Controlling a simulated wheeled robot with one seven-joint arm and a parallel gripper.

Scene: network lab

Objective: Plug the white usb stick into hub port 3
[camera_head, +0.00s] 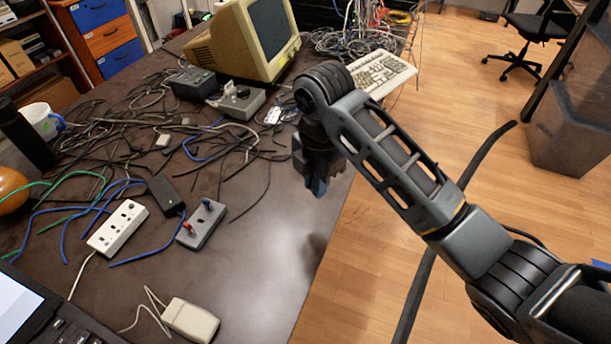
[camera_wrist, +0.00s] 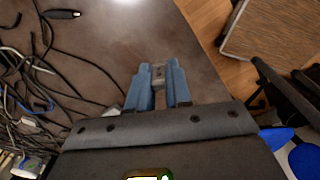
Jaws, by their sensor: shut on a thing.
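My gripper (camera_head: 318,187) is above the right edge of the dark table, pointing down. In the wrist view its blue fingers (camera_wrist: 158,88) are closed on a small greyish piece, which I take to be the white usb stick (camera_wrist: 158,70). Its end shows between the fingertips and the rest is hidden by them. In the head view the held piece is hidden. I cannot tell for sure which thing is the hub. A white block with sockets (camera_head: 118,228) lies at the left, and a grey box with a blue and a red part (camera_head: 202,224) lies beside it.
Tangled cables (camera_head: 100,130) cover the back left of the table. A beige monitor (camera_head: 245,40) and a keyboard (camera_head: 380,73) stand behind. A mouse (camera_head: 190,319) lies at the front. The table (camera_head: 265,265) is bare between the grey box and its right edge.

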